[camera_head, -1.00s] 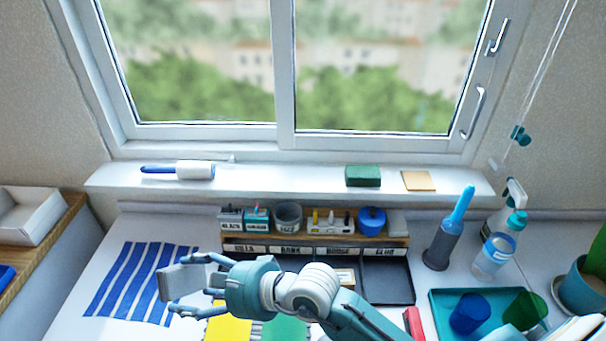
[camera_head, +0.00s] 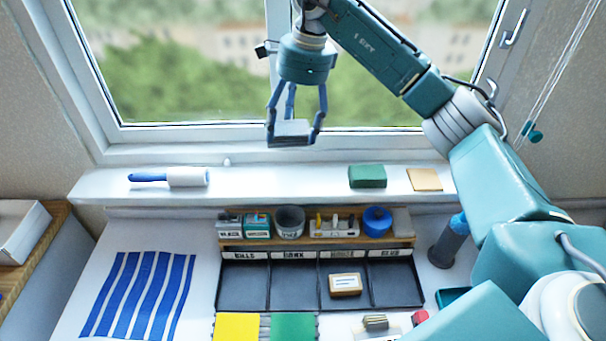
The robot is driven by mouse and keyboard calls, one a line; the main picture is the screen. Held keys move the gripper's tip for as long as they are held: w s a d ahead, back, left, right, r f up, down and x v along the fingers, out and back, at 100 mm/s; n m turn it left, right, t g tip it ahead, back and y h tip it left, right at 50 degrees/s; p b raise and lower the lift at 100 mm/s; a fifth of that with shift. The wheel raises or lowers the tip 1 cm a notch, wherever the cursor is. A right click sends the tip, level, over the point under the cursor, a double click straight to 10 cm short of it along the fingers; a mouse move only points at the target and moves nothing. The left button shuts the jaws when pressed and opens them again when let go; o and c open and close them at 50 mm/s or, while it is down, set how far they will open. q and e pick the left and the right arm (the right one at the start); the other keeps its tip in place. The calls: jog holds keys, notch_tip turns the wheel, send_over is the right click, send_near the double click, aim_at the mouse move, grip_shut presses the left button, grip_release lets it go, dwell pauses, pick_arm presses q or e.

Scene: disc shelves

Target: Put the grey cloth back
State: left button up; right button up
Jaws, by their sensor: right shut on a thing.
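The grey cloth (camera_head: 291,129) is a small folded block between the fingertips of my right gripper (camera_head: 291,137). The gripper points down and is shut on it. It shows in front of the window, above the white window sill (camera_head: 270,183) in the picture; how far it is from the pane I cannot tell. On the sill are a lint roller (camera_head: 170,178) with a blue handle, a green sponge (camera_head: 367,176) and a flat tan cloth (camera_head: 425,180). My left gripper is not in view.
Below the sill are a wooden rack (camera_head: 320,242) with small items and a black sorting tray (camera_head: 240,285) with a small box in one compartment. A blue-striped cloth (camera_head: 140,295) lies at left. The sill between roller and sponge is clear. My right arm covers the right side.

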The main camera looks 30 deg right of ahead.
aim_at(302, 128)
jog(key=shift+m, duration=0.6)
jog(key=d+r, duration=0.3)
jog(key=r, duration=0.1)
jog(key=shift+s+d+r, duration=0.1)
jog(key=shift+s+d, duration=0.1)
jog(key=shift+s, duration=0.05)
jog(key=shift+s+d+r, duration=0.1)
jog(key=shift+d+r, duration=0.1)
jog(key=shift+d, duration=0.05)
notch_tip(302, 128, down, 15)
jog(key=p, duration=0.3)
jog(key=shift+f, duration=0.15)
notch_tip(302, 128, down, 4)
jog(key=shift+s+r+p, duration=0.1)
jog(key=shift+r+p, duration=0.15)
jog(key=shift+p, duration=0.6)
jog(key=shift+f, duration=0.35)
jog(key=o, duration=1.1)
